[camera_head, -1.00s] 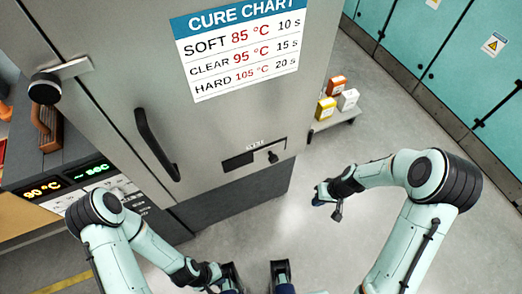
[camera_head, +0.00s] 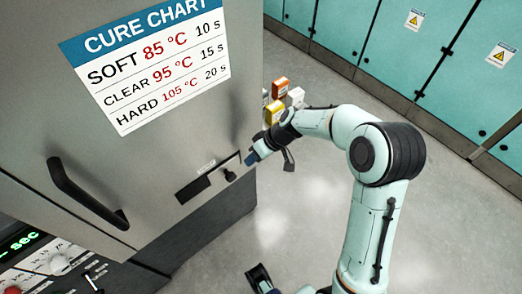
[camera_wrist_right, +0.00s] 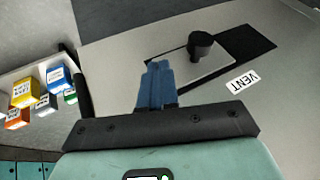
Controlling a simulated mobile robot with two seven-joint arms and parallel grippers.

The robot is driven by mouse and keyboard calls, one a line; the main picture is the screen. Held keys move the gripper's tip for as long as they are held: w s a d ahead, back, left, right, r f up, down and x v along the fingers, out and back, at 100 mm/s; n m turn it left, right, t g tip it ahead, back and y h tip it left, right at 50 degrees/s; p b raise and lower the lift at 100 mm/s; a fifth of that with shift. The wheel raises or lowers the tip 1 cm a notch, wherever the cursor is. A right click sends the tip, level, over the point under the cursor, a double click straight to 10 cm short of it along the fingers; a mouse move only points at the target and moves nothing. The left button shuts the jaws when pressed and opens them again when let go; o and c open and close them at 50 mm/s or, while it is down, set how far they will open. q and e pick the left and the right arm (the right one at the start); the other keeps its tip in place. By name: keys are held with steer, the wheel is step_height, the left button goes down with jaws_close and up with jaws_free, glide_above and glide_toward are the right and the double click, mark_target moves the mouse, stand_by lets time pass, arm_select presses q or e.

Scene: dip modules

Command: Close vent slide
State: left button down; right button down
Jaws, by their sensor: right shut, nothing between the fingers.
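The vent slide is a light grey plate (camera_wrist_right: 185,70) with a black knob (camera_wrist_right: 201,44), set in a dark slot on the grey oven door. In the head view the knob (camera_head: 229,175) is at the slot's right end, and the dark opening (camera_head: 193,189) shows to its left. My right gripper (camera_head: 252,157) is just up and right of the knob, by the door's right edge. In the right wrist view its blue fingers (camera_wrist_right: 156,84) are together and empty, pointing at the plate, apart from the knob; contact with the plate cannot be told.
A VENT label (camera_wrist_right: 242,80) sits beside the slot. A black door handle (camera_head: 85,195) stands out at left, below the cure chart (camera_head: 150,65). Small boxes (camera_head: 275,111) sit on a low shelf beyond the door. Open floor (camera_head: 290,220) lies to the right.

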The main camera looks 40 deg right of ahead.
mark_target(228, 174)
steer(key=shift+s+a+f, duration=0.1)
steer(key=shift+a+f, duration=0.15)
steer(key=shift+a, duration=0.8)
steer(key=shift+a+f, duration=0.25)
steer(key=shift+a, duration=0.75)
steer(key=shift+a, duration=0.1)
arm_select(q)
steer(key=shift+f, duration=0.1)
arm_select(e)
steer(key=s+a, duration=0.1)
steer(key=a, duration=0.9)
steer(key=shift+a, duration=0.3)
arm_select(q)
steer(key=shift+d, duration=0.1)
arm_select(e)
steer(key=shift+r, duration=0.1)
